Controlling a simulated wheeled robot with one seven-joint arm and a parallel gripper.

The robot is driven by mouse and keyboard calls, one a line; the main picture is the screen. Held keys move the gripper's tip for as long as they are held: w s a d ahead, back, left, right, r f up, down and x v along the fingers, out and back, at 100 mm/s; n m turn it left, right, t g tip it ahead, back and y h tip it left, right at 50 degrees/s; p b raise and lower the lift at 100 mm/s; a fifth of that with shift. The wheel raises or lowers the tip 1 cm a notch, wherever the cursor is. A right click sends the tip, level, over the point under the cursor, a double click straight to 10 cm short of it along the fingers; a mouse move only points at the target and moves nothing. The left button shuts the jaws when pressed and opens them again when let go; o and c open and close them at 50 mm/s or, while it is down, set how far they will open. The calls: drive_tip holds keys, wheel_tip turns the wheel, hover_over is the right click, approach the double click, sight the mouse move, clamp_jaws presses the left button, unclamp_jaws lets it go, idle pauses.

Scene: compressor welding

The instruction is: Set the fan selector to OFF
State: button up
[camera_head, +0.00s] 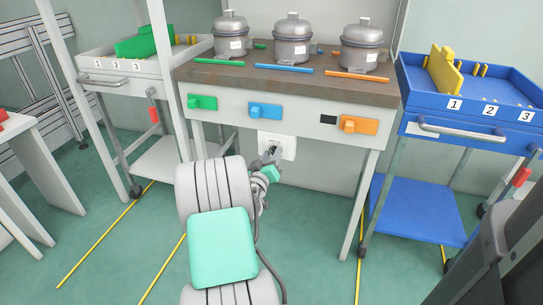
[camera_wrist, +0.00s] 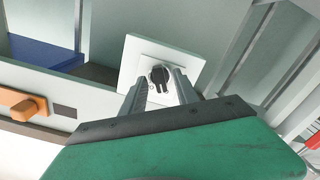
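The fan selector is a black rotary knob (camera_wrist: 159,76) on a white square plate (camera_wrist: 134,56) on the wall beneath the workbench. In the head view the plate (camera_head: 288,147) shows under the middle of the bench front, partly covered by my gripper. My gripper (camera_head: 271,157) points at the knob. In the wrist view its two fingers stand apart, one on each side of the knob, with a gap visible between them. I cannot tell whether they touch it. The knob's bar hangs roughly downward in the tilted wrist view. Small marks around it are too small to read.
The workbench (camera_head: 220,76) carries three grey compressors and coloured rods. Green, blue and orange blocks (camera_head: 358,124) stick out from its front above the plate. A white cart (camera_head: 150,68) stands left, a blue cart (camera_head: 420,75) right. Open floor lies below the bench.

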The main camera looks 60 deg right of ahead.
drive_tip(key=s+a, duration=0.1)
drive_tip(key=a, duration=0.6)
drive_tip(key=shift+a+p, duration=0.3)
drive_tip(key=shift+a, duration=0.05)
drive_tip(key=shift+s, duration=0.1)
